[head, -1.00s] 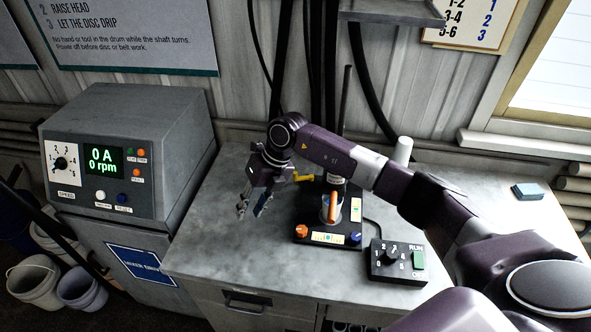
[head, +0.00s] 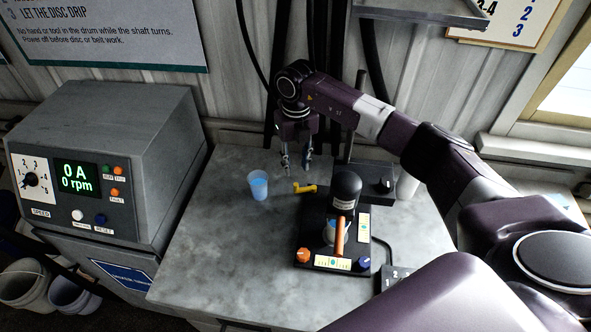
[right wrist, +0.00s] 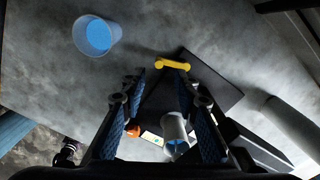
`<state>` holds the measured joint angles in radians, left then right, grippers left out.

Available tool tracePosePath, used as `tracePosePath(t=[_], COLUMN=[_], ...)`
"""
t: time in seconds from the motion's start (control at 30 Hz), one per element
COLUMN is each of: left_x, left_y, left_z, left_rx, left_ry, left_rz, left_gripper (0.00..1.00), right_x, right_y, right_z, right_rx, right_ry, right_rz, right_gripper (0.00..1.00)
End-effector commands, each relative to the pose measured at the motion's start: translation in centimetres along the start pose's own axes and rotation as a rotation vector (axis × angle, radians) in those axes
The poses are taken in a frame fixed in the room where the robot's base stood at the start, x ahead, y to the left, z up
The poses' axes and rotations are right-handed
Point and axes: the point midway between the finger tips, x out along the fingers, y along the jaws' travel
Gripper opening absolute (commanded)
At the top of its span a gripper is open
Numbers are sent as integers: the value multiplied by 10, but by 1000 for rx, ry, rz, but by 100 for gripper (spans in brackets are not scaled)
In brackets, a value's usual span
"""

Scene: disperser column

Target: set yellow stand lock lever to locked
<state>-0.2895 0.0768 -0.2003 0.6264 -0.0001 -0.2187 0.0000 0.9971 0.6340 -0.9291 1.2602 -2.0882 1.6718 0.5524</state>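The yellow lock lever (head: 304,188) sticks out to the left at the back of the black stand (head: 312,226). It also shows in the right wrist view (right wrist: 173,65), where it lies crosswise just beyond the fingertips. My right gripper (head: 297,168) points down just behind and above the lever in the head view. Its fingers are apart with nothing between them, as the right wrist view (right wrist: 160,82) also shows. I cannot tell whether a finger touches the lever. My left gripper is out of view.
A cup of blue liquid (head: 258,185) stands left of the lever. The stand carries a dark rounded head (head: 346,188), an orange rod (head: 340,237), an orange knob (head: 303,254) and a blue knob (head: 364,264). A control box (head: 396,280) sits to the right. The left tabletop is clear.

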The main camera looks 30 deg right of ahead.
Motion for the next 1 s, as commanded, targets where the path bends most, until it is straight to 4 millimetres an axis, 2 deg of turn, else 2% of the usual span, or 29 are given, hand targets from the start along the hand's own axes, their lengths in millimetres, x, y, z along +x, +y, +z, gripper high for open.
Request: tracePosePath(t=[0.27, 0.5, 0.7, 0.87, 1.0], left_x=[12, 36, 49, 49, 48], left_y=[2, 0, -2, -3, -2], left_z=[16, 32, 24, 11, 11], left_rx=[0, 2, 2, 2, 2], left_ry=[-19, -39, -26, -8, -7], left_rz=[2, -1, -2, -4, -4], left_gripper=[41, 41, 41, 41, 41], right_x=[19, 58, 78, 79, 78], right_y=[1, 1, 1, 1, 1], right_z=[0, -1, 0, 0, 0], right_rx=[0, -1, -2, -2, -1], right_ry=[1, 3, 0, -1, 0], right_rz=[1, 2, 1, 1, 1], right_gripper=[29, 29, 29, 29, 28])
